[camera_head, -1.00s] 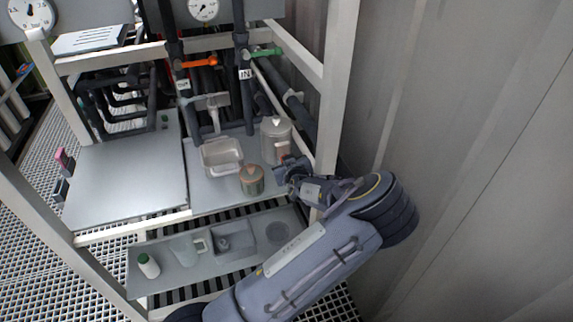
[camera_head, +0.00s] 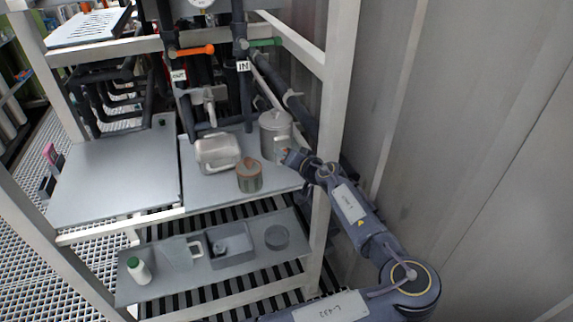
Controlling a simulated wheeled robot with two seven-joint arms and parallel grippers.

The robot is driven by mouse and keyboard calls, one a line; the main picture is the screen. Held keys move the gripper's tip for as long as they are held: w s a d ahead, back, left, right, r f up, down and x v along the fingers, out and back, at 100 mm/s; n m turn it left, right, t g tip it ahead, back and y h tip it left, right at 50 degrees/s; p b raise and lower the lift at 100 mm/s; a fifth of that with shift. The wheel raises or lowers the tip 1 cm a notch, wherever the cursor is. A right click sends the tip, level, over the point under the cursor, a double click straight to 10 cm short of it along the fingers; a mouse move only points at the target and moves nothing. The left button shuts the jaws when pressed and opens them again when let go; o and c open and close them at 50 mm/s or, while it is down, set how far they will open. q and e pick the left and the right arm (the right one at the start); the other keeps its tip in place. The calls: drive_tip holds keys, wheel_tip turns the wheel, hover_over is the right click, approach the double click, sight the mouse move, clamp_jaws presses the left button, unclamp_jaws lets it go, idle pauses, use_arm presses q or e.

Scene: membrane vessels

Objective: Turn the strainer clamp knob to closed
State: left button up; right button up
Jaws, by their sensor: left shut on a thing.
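The strainer looks to be the grey metal vessel with a domed lid (camera_head: 274,122), standing at the back right of the work shelf. My left gripper (camera_head: 287,156) is at its lower right front. It is shut on a small part there, which looks to be the clamp knob. The fingers hide most of that part, so I cannot tell how far it is turned. A pale, pinkish piece of the clamp shows just above the gripper. My right gripper is not in view.
A brown-green lidded pot (camera_head: 249,175) and a square metal pan (camera_head: 217,151) stand left of my gripper. A frame post (camera_head: 328,150) is close on the right. The lower tray holds a white bottle (camera_head: 139,270) and a jug (camera_head: 177,252). The left panel (camera_head: 115,180) is clear.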

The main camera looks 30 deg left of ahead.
use_arm(q)
drive_tip(key=m+b, duration=0.1)
drive_tip(key=m+y+b, duration=0.1)
drive_tip(key=shift+f+m+g+y, duration=0.2)
drive_tip(key=shift+m+g+y, duration=0.1)
drive_tip(key=shift+m, duration=0.1)
drive_tip(key=shift+r+m+y+b, duration=0.1)
drive_tip(key=shift+m+y+b, duration=0.6)
drive_tip(key=shift+m+b, duration=0.65)
drive_tip(key=shift+m, duration=0.25)
drive_tip(key=o, duration=1)
drive_tip(key=shift+c, duration=0.2)
drive_tip(key=shift+r, duration=0.1)
drive_tip(key=v, duration=0.7)
drive_tip(key=shift+d, duration=0.4)
